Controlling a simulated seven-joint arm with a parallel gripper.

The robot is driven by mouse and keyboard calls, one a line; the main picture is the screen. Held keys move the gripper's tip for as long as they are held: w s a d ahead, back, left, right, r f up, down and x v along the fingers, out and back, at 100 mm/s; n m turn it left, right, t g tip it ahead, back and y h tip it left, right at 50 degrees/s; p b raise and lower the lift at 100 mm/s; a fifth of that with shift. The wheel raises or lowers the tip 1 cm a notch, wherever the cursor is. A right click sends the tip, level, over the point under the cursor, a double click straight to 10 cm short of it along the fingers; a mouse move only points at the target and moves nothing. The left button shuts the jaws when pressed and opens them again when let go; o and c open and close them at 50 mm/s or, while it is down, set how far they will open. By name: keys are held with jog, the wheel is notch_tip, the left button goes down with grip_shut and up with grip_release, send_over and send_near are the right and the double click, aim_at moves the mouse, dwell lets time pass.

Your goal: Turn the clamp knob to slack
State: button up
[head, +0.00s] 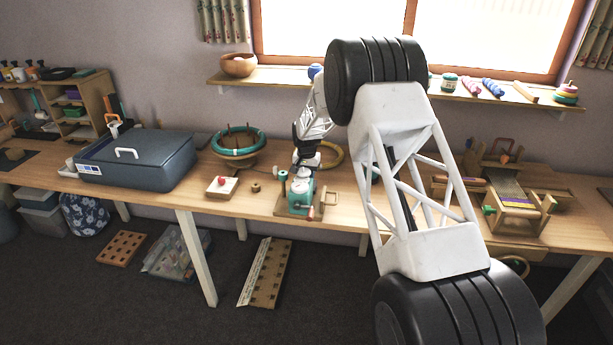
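I cannot say for sure which part is the clamp knob; the parts are small in this view. A teal and white device (300,192) stands on a wooden base near the table's front edge, with small pale knobs on top and a reddish handle (311,213) at its front. My gripper (303,168) is just above and behind this device, pointing down. Its fingertips are small and partly merged with the device's top, so contact and opening cannot be told. A hoop (238,140) with a teal rim rests on a wooden stand to the left.
A white board (221,188) with a red knob and a small wooden piece (256,187) lie left of the device. A blue-grey case (138,160) stands farther left. A small loom (513,200) stands at right. My arm hides the table's middle right.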

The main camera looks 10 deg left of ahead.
jog(key=shift+n, duration=0.5)
jog(key=o, duration=0.9)
jog(key=shift+r, duration=3.95)
